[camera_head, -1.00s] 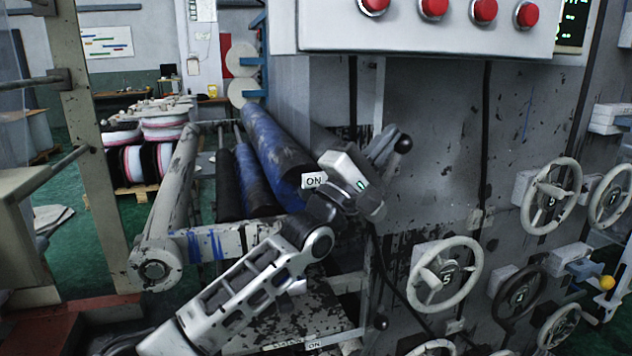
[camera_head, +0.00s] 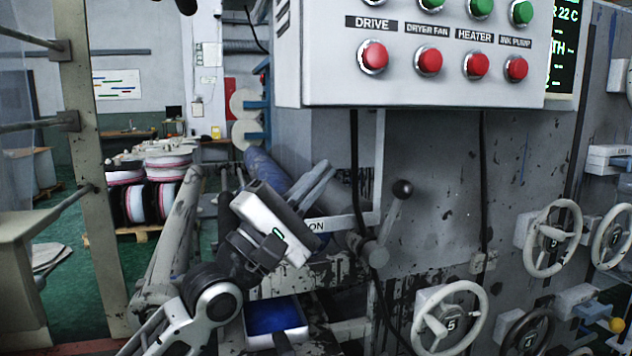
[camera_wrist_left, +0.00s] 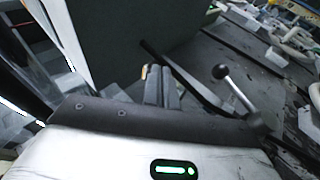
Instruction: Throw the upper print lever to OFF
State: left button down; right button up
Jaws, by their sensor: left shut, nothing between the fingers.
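The upper print lever (camera_head: 391,218) is a grey rod with a black ball knob. It leans up and to the right from its pivot, away from a white ON label (camera_head: 317,226) at its left. No OFF label is readable. My left gripper (camera_head: 322,178) is shut and empty, left of the lever and apart from it, its fingers pointing up and right. In the left wrist view the lever (camera_wrist_left: 238,92) stands to the right of my closed fingers (camera_wrist_left: 160,76). My right gripper is in neither view.
A control box (camera_head: 430,60) with red and green buttons overhangs above. Numbered handwheels (camera_head: 450,318) stick out at the lower right. A blue roller (camera_head: 266,172) lies behind my gripper.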

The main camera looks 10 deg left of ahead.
pick_arm(q)
jog(key=shift+f, duration=0.1)
jog(key=s+f+m+g+y, duration=0.1)
jog(key=s+f+m+y, duration=0.2)
jog(key=f, duration=1.1)
jog(key=s+f+m+g+y, duration=0.1)
jog(key=f+m+y, duration=0.3)
jog(key=f, duration=1)
jog(key=s+a+f+m+g+y, duration=0.2)
jog(key=s+f+m+g+y, duration=0.1)
jog(key=s+f, duration=0.6)
jog(key=s+a+f+m+g+y, duration=0.3)
jog(key=s+f, duration=0.6)
jog(key=f, duration=0.3)
jog(key=shift+s+f+m+g+y, duration=0.3)
jog(key=shift+s+f+m+g, duration=0.1)
jog(key=shift+m, duration=0.5)
